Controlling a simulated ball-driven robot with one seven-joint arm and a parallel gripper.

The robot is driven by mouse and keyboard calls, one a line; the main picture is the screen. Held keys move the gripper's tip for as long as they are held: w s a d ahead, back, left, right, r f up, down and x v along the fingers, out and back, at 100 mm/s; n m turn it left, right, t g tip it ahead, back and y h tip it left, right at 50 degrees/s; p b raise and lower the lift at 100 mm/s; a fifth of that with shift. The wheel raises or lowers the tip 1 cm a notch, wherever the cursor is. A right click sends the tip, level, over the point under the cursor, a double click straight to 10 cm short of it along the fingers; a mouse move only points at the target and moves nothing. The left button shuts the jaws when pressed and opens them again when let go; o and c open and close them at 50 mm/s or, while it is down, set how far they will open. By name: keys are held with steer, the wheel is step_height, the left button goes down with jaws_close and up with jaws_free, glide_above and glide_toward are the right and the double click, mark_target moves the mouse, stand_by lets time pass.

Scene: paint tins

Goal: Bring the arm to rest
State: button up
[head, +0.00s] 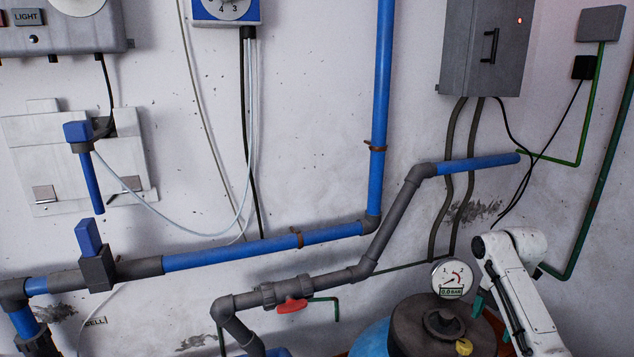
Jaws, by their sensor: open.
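A white jointed link of my arm stands in the lower right of the head view. It is bent at the top, with a dark round joint cap on its left side, and it runs down out of the bottom edge. No paint tins show in this view.
Behind the arm is a grey-white wall with blue pipes (265,248) and a red-handled valve (291,306). A dark-topped tank (413,325) with a pressure gauge (452,278) stands just left of my arm. A grey cabinet (487,48) hangs above. No free surface shows.

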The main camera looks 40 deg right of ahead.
steer(key=w+a+f+m+p, duration=0.1)
steer(key=w+a+f+m, duration=0.15)
steer(key=a, duration=0.65)
steer(key=w+a+f+m+t+y, duration=0.1)
steer(key=w+a+f+m, duration=0.15)
steer(key=a, duration=0.55)
steer(key=w+a+f+m+p, duration=0.1)
steer(key=w+a+f, duration=0.2)
steer(key=a, duration=0.6)
steer(key=s+a+f+m+p, duration=0.15)
steer(key=s+a+m, duration=0.35)
steer(key=a, duration=0.6)
steer(key=s+a+m, duration=0.1)
steer(key=s+m, duration=0.1)
steer(key=s, duration=0.5)
steer(key=s+a+r+m+h+p, duration=0.1)
steer(key=s+a+m, duration=0.1)
steer(key=s, duration=0.5)
steer(key=shift+a+r+m, duration=0.2)
steer(key=shift+a+m, duration=0.1)
steer(key=shift+m, duration=0.5)
